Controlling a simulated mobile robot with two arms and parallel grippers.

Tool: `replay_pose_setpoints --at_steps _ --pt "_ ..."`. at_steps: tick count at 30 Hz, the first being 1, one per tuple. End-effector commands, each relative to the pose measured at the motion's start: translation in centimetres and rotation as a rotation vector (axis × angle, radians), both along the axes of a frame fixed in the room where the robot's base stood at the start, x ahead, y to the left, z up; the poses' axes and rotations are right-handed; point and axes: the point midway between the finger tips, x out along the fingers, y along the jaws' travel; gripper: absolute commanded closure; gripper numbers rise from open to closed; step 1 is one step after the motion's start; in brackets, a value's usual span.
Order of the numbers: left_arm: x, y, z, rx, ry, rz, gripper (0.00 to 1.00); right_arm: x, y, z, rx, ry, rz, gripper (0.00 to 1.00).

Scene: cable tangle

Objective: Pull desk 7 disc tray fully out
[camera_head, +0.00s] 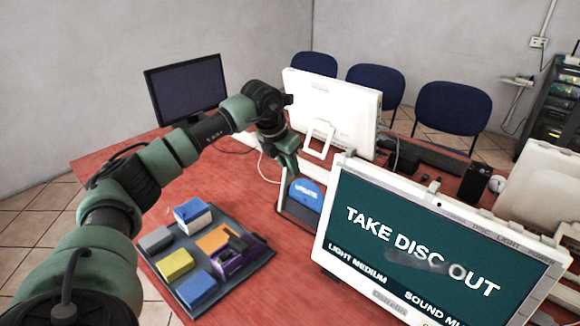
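A blue rounded disc (306,193) with white lettering sits in a dark, pale-edged holder (296,212), which looks like the disc tray, left of the large white monitor. Part of the holder is hidden behind that monitor. The large white monitor (430,245) reads "TAKE DISC OUT", with "LIGHT MEDIUM" and a cut-off "SOUND" line below. My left gripper (290,168) points down just above and behind the disc. Its fingers are small and dark, so I cannot tell whether they are open or touch anything. My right gripper is not in view.
A grey tray (180,292) with several coloured blocks lies on the red desk (262,285) at the front. A black monitor (187,88) and a second white monitor (335,105) stand behind. Cables run near the gripper. Blue chairs (448,108) line the far side.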

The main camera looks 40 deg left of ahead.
Motion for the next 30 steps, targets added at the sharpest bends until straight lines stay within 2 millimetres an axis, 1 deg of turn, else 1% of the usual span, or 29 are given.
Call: replay_pose_setpoints --at_steps 9,13,18,30 --pt "-1.9 0.2 4.8 0.001 -0.006 -0.001 0.8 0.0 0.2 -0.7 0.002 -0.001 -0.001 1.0" --pt "-2.5 0.2 6.2 0.0 -0.005 0.0 0.8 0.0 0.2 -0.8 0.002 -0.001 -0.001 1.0" --pt "-2.8 0.2 6.9 0.001 -0.004 0.0 0.8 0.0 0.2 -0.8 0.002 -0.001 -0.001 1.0" --pt "-2.8 0.2 6.9 0.001 -0.003 0.0 0.8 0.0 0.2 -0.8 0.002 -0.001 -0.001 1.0"
